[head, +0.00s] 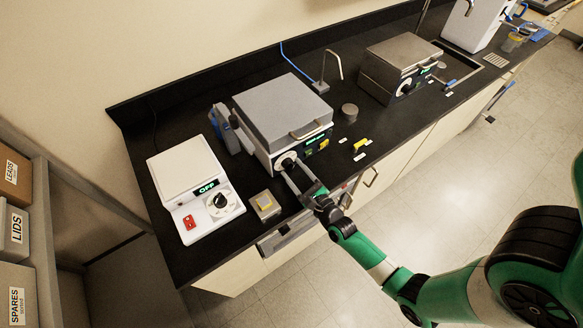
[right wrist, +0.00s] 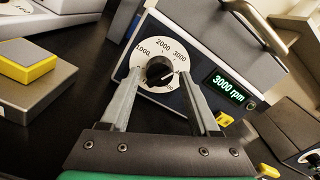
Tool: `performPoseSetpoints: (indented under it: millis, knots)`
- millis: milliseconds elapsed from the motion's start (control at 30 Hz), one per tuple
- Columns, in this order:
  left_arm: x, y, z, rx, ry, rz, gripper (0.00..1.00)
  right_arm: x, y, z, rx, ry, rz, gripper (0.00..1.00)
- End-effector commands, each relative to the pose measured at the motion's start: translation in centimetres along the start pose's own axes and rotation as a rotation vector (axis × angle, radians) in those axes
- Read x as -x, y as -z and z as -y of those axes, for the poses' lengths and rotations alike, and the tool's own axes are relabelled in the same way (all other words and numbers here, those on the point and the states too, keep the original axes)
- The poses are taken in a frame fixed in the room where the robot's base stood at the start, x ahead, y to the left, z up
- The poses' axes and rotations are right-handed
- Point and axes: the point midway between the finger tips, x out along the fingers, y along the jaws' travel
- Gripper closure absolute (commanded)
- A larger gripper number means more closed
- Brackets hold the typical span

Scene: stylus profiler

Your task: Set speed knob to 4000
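The black speed knob (right wrist: 160,70) sits on a white round dial on the front of a grey-lidded device (head: 284,113). The dial shows 1000, 2000 and 3000; the marks further round are partly hidden. The knob also shows in the head view (head: 288,162). The green display (right wrist: 230,88) reads 3000 rpm. My right gripper (right wrist: 160,76) is open in front of the dial, one finger on each side of the knob, with gaps visible; whether either finger touches it I cannot tell. My left gripper is not in view.
A white device (head: 190,170) with an OFF display and its own black knob stands to the left. A small grey block with a yellow top (head: 265,205) lies between them. A metal box device (head: 400,65) stands further right. Small yellow and white pieces lie on the black counter.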

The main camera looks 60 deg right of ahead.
Motion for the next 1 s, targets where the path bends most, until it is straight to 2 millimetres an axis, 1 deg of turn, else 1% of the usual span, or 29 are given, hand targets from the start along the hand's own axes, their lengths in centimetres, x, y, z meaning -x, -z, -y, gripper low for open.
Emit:
performPoseSetpoints:
  millis: [167, 233, 267, 300, 600, 633, 700, 833, 967, 1000]
  knots:
    - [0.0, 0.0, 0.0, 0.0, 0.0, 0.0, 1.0, 0.0, 0.01, -0.01, 0.001, 0.0, 0.0, 0.38]
    - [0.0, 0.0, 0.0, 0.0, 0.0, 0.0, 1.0, 0.0, 0.01, -0.01, 0.05, 0.0, 0.0, 0.38]
    - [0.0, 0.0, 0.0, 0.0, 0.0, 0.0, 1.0, 0.0, 0.01, -0.02, 0.12, 0.0, 0.0, 0.38]
    - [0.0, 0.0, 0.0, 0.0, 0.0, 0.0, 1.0, 0.0, 0.01, -0.02, 0.234, 0.0, 0.0, 0.38]
    - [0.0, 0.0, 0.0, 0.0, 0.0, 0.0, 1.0, 0.0, 0.01, -0.03, 1.046, -0.001, 0.0, 0.38]
    - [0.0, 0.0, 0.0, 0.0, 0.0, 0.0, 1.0, 0.0, 0.02, -0.03, 1.113, -0.001, 0.0, 0.38]
    - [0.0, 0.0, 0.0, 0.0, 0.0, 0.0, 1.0, 0.0, 0.02, -0.04, 1.184, -0.001, 0.0, 0.38]
    - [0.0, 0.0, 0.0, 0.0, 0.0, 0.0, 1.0, 0.0, 0.02, -0.04, 1.182, -0.001, 0.0, 0.38]
    - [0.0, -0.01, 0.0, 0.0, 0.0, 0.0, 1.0, 0.0, 0.02, -0.04, 1.181, -0.001, 0.0, 0.62]
    - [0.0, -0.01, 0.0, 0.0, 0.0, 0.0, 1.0, 0.0, 0.02, -0.04, 1.18, -0.001, 0.0, 0.69]
